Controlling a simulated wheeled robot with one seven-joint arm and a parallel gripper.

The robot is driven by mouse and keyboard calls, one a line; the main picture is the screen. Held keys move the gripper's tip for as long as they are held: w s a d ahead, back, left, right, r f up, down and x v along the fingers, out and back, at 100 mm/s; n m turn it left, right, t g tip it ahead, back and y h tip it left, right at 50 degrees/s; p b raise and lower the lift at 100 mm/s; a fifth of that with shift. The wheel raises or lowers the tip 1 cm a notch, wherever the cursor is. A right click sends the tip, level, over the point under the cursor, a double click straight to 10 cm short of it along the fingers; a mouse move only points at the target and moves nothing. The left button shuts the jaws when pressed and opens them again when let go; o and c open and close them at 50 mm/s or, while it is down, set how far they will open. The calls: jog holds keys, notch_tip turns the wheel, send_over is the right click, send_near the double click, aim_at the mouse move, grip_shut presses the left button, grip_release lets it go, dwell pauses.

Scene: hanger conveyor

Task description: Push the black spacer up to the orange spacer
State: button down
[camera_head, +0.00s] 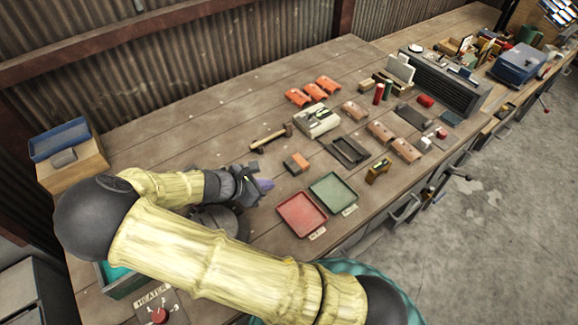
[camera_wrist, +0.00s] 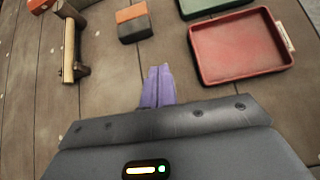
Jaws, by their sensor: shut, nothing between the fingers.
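The orange spacer (camera_head: 301,160) and the black spacer (camera_head: 291,167) sit side by side on the wooden bench, with no gap that I can see between them. In the wrist view the orange spacer (camera_wrist: 131,12) is on the far side and the black spacer (camera_wrist: 134,28) is nearer my fingers. My gripper (camera_head: 266,185) is at the left of the spacers in the head view. In the wrist view its purple fingers (camera_wrist: 158,75) are shut together and empty, apart from the black spacer, with bare bench between.
A red tray (camera_head: 302,215) and a green tray (camera_head: 333,193) stand right of my gripper. The bench between fingers and spacers is clear.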

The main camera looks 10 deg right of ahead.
aim_at(296, 164)
jog(key=shift+w+a+n+t+h, duration=0.15)
jog(key=shift+w+a+n+t, duration=0.15)
jog(key=shift+a+n, duration=0.2)
jog(key=shift+w+a+n+t+h, duration=0.15)
jog(key=shift+w+a+n+t, duration=0.15)
jog(key=shift+a+n, duration=0.2)
jog(key=shift+d, duration=0.1)
jog(key=w+d, duration=0.2)
jog(key=d, duration=0.1)
jog(key=w+d+p, duration=0.1)
jog(key=d, duration=0.3)
jog(key=w+d+p, duration=0.1)
jog(key=w+d, duration=0.1)
jog(key=d, duration=0.1)
jog(key=shift+w+d+r, duration=0.1)
jog(key=shift+w+d, duration=0.2)
jog(key=shift+d, duration=0.05)
jog(key=shift+f+p, duration=0.25)
jog(key=shift+p, duration=0.25)
jog(key=shift+f, duration=0.6)
jog(key=shift+s+f, duration=0.1)
jog(key=shift+a, duration=0.15)
